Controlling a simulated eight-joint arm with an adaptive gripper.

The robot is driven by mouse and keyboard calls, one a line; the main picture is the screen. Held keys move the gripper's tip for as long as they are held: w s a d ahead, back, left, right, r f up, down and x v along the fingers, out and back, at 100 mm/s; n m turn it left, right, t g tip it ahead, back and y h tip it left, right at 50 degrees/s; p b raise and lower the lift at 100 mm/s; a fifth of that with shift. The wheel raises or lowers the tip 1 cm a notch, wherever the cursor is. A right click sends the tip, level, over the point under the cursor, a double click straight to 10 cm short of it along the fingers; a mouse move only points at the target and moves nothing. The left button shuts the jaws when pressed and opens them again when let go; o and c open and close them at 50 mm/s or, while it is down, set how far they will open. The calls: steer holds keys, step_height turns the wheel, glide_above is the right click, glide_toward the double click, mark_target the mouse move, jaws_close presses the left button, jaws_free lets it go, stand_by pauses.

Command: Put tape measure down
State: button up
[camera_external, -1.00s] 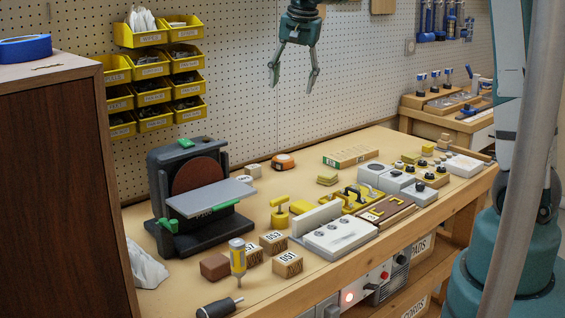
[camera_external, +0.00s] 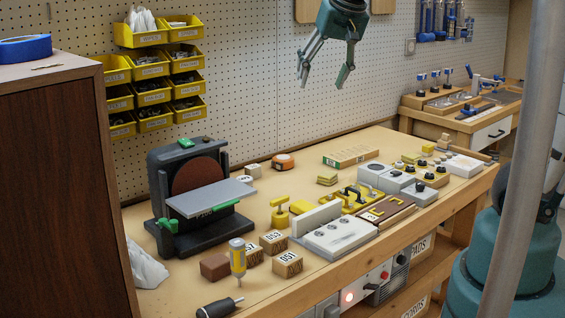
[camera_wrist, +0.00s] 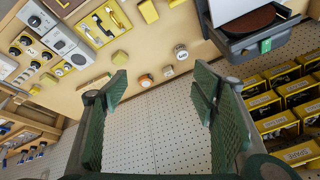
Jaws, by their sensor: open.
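The tape measure (camera_external: 283,161), orange and dark with a pale side, rests on the bench top right of the disc sander, near the pegboard. In the wrist view a small orange round thing (camera_wrist: 146,80), which looks like the tape measure, lies on the bench beyond my fingertips. My gripper (camera_external: 324,83) is high above the bench in front of the pegboard, up and to the right of the tape measure in the picture. Its fingers are spread wide and empty. In the wrist view my gripper (camera_wrist: 160,85) shows two green padded fingers with nothing between them.
The disc sander (camera_external: 205,196) stands on the left of the bench (camera_external: 330,140). Yellow bins (camera_external: 150,70) hang on the pegboard. Bench around the tape measure is mostly clear.

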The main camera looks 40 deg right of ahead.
steer(key=s+a+f+n+t, duration=0.1)
steer(key=s+a+f+n, duration=0.1)
steer(key=s, duration=0.7)
steer(key=s+a+f+n+t, duration=0.1)
steer(key=s+a+f+n, duration=0.1)
steer(key=s, duration=0.7)
steer(key=shift+s+a+f+n, duration=0.15)
steer(key=shift+a+f+n, duration=0.15)
steer(key=shift+f+n, duration=0.6)
